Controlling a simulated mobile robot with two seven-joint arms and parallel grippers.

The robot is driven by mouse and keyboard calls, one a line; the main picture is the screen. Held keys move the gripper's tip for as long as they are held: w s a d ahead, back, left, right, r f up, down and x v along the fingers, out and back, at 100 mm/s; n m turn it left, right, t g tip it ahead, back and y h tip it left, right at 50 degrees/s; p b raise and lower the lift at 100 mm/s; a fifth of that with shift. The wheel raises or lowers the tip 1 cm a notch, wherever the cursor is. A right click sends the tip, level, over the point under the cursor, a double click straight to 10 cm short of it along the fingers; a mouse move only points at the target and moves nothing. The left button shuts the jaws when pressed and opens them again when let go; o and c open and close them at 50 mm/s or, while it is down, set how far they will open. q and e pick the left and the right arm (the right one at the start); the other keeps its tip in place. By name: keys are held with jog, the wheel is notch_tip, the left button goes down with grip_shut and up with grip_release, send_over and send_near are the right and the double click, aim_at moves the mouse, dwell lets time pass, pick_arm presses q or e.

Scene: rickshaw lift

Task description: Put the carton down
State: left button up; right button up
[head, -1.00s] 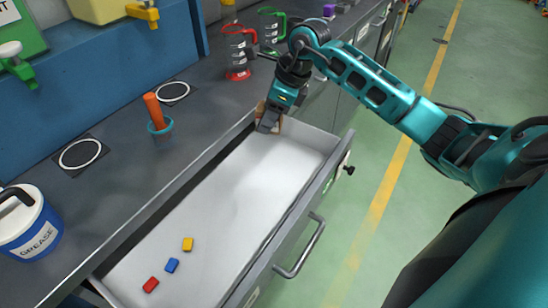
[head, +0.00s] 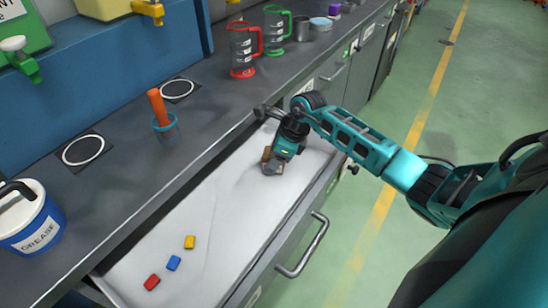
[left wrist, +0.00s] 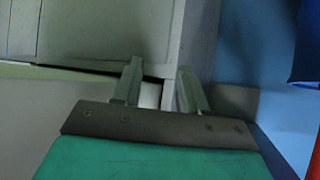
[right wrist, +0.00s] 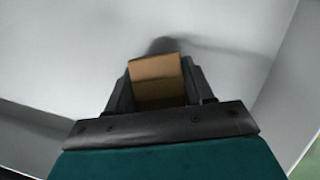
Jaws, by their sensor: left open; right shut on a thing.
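A small brown carton (right wrist: 156,82) is held between the fingers of my right gripper (right wrist: 158,88) in the right wrist view. In the head view the right gripper (head: 274,164) is low inside the far end of the open drawer (head: 215,215), and the carton (head: 266,155) is mostly hidden by it. I cannot tell whether the carton touches the drawer floor. My left gripper (left wrist: 155,92) shows only in the left wrist view, open and with nothing between its fingers, in front of grey cabinet panels.
Blue, red and yellow blocks (head: 173,263) lie at the near end of the drawer. The drawer's middle is bare. On the bench stand a grease tub (head: 32,225), an orange-handled tool in a holder (head: 160,112), and red (head: 243,48) and green jugs (head: 275,30).

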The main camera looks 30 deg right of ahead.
jog(key=shift+f, duration=0.15)
jog(key=o, duration=1.2)
jog(key=shift+c, duration=0.2)
jog(key=shift+d+r, duration=0.15)
jog(key=shift+r, duration=0.45)
jog(key=v, duration=1.1)
jog(key=shift+s+p, duration=0.15)
jog(key=shift+p, duration=0.25)
